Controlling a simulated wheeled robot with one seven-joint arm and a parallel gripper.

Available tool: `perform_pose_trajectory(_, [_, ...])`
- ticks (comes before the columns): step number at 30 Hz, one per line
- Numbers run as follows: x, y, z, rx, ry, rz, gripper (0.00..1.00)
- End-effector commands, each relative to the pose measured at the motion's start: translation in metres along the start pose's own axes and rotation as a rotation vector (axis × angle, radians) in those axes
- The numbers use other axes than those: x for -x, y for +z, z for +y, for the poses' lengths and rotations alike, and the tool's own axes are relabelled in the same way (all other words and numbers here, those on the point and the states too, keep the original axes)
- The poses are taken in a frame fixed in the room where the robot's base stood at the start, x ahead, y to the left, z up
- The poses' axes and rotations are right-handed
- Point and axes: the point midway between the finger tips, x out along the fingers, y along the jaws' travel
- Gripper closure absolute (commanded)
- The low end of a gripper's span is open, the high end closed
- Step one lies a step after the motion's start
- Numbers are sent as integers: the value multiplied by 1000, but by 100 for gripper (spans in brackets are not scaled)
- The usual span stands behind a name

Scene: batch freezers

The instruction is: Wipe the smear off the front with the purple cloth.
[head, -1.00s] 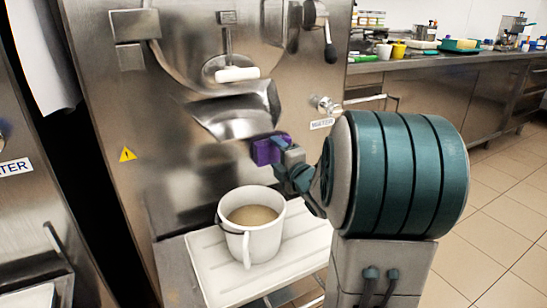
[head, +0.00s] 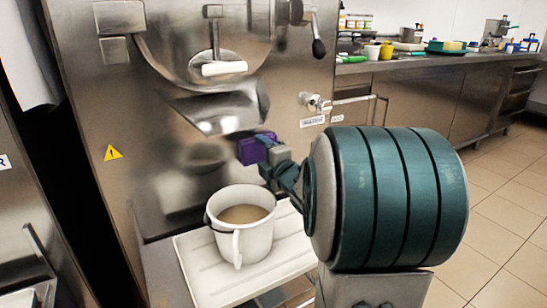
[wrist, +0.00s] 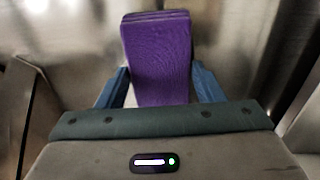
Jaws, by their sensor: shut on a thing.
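The purple cloth (head: 254,149) is a folded block held in my gripper (head: 272,160), in front of the steel machine front (head: 140,110). In the wrist view the cloth (wrist: 157,58) sits between the two blue fingers of my gripper (wrist: 160,88), its far end close to a brushed steel surface. I cannot tell if it touches the steel. I cannot make out the smear for certain; a faint dull patch (head: 203,157) shows on the front below the spout, left of the cloth, and may be only a reflection.
A white bucket (head: 257,240) of beige liquid stands on a white tray (head: 205,285) below the cloth. The steel spout (head: 222,108) hangs just above. A tap (head: 315,102) sticks out on the right. A counter with several items (head: 420,62) runs behind.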

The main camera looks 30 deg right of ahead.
Motion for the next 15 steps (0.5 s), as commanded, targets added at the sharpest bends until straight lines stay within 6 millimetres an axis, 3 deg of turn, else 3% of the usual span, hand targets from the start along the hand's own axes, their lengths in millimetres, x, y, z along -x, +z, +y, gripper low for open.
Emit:
perform_pose_trajectory(1, [-3, -11, 0, 3, 5, 17, 57])
perform_pose_trajectory(3, [-3, -14, 1, 3, 4, 18, 57])
perform_pose_trajectory(15, [6, -13, 2, 4, 6, 17, 60])
